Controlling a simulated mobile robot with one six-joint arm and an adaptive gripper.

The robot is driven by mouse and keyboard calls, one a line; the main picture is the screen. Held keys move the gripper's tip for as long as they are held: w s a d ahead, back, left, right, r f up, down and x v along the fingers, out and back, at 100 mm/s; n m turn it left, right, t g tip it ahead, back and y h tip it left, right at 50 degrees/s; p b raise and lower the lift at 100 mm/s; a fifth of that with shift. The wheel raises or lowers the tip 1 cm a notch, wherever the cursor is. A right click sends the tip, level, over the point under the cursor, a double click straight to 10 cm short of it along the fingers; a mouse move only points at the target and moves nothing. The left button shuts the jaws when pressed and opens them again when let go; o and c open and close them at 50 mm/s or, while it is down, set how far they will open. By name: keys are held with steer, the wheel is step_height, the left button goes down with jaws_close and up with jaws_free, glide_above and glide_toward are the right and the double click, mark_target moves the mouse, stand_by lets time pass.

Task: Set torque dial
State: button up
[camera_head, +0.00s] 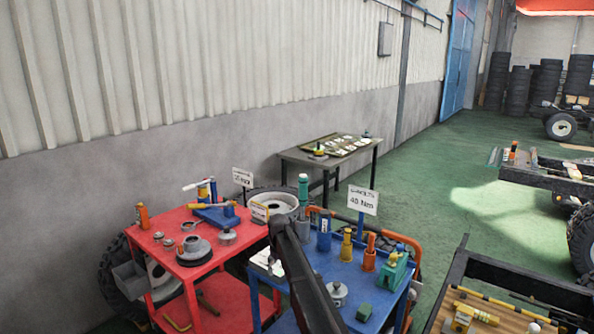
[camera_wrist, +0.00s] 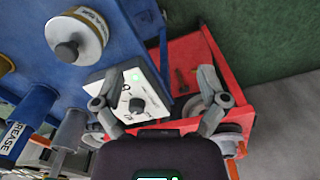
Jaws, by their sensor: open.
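In the wrist view, a white box with a dark round dial knob (camera_wrist: 136,105) and a small green light lies between and beyond the fingers of my gripper (camera_wrist: 160,98). The fingers are spread apart, with nothing held between them. The left finger overlaps the edge of the white box (camera_wrist: 152,82); I cannot tell whether they touch. In the head view, the white box (camera_head: 263,262) sits at the left edge of the blue cart (camera_head: 330,268), partly behind my dark arm. A sign (camera_head: 363,200) above the cart reads "40 Nm". My gripper is not clear in the head view.
The blue cart also holds bottles, a grey disc (camera_head: 337,294), a green block (camera_head: 364,312) and a green tool (camera_head: 393,267). A red cart (camera_head: 172,229) with metal parts stands close on the left. Chassis frames (camera_head: 515,290) stand on the right. Green floor (camera_head: 470,215) is open between.

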steer(key=s+d+f+m+b, duration=0.1)
steer(key=s+d+m, duration=0.1)
steer(key=s+d, duration=0.5)
steer(key=s+d+f+m+b, duration=0.1)
steer(key=s+d, duration=0.7)
steer(key=s, duration=0.9)
steer(key=s+d+f+m+b, duration=0.1)
steer(key=s+d+m, duration=0.2)
steer(key=s+d, duration=0.5)
steer(key=s, duration=0.5)
steer(key=shift+f+m, duration=0.15)
steer(key=shift+m, duration=0.15)
